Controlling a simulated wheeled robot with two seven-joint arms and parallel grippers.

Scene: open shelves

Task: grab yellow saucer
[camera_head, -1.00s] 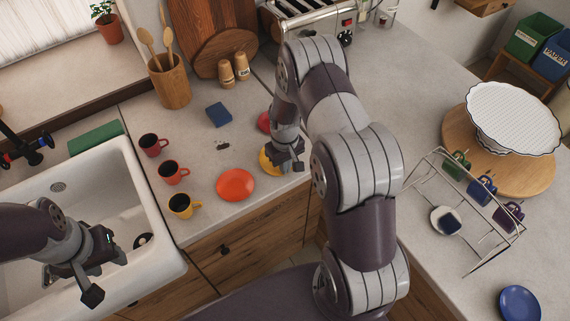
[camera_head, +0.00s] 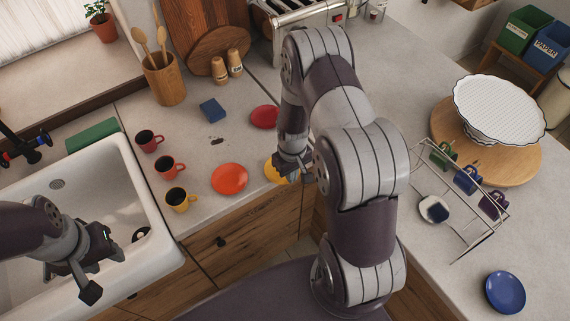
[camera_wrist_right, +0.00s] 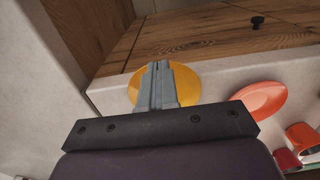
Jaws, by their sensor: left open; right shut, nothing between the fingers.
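The yellow saucer (camera_head: 273,172) lies near the counter's front edge, right of the orange saucer (camera_head: 229,178). My right gripper (camera_head: 300,178) is over its right side and hides much of it in the head view. In the right wrist view the yellow saucer (camera_wrist_right: 184,84) shows behind the shut fingers (camera_wrist_right: 157,68), its rim out on both sides. The fingers hold nothing; whether they touch the saucer I cannot tell. My left gripper (camera_head: 98,268) is open and empty over the sink.
A red saucer (camera_head: 265,117) lies behind the yellow one. Red, orange and yellow mugs (camera_head: 179,199) stand beside the sink (camera_head: 150,215). A wire rack (camera_head: 470,235) with several mugs and a blue saucer (camera_head: 505,292) are on the right counter.

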